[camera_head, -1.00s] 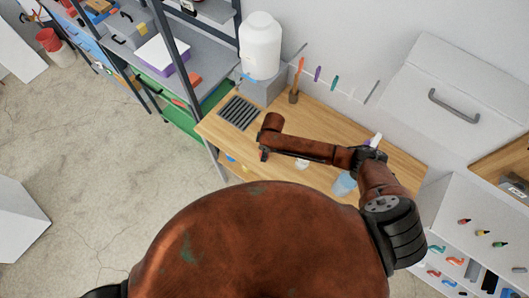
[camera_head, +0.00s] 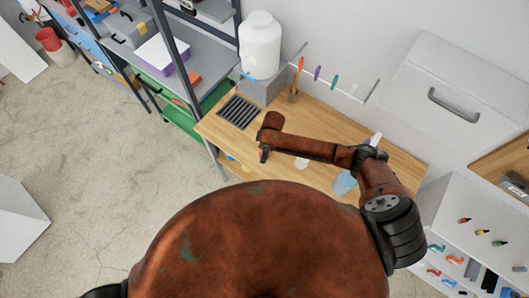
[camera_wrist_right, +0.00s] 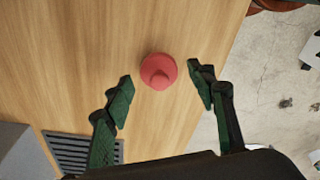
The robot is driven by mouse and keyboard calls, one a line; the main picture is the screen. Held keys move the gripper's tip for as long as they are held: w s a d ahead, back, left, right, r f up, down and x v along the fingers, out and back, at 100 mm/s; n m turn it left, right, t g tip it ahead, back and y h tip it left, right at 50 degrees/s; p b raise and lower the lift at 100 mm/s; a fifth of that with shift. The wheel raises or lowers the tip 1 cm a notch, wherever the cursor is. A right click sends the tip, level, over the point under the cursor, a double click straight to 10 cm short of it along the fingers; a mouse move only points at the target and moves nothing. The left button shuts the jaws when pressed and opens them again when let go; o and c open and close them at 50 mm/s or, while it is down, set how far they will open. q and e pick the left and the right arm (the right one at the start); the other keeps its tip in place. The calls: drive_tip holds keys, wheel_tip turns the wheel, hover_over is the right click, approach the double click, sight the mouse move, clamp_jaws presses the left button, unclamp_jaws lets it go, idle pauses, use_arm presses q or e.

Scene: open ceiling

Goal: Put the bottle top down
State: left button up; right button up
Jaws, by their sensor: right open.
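A small red top (camera_wrist_right: 158,72) with a round rim and a knob facing the camera is on the wooden tabletop (camera_wrist_right: 75,50) in the right wrist view. My right gripper (camera_wrist_right: 160,82) is open. Its two dark green fingers are on either side of the top, with a visible gap on both sides. In the head view my right arm reaches left over the table, and its fingers (camera_head: 263,154) are small and partly hidden. A pale blue bottle (camera_head: 344,183) stands on the table beneath my arm. My left gripper is not in view.
A dark slotted grate (camera_head: 239,112) is set in the table's left end. A large white jug (camera_head: 260,45) stands on a grey block (camera_head: 263,90) behind it. A white item (camera_head: 302,163) is partly covered by my arm. The table's front edge is close to the top.

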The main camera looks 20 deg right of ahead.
wheel_tip(320, 180, up, 12)
drive_tip(key=d, duration=0.1)
drive_tip(key=shift+s+d+f+b, duration=0.15)
drive_tip(key=shift+s+f+b, duration=0.1)
drive_tip(key=shift+s+b, duration=0.15)
idle(0.3)
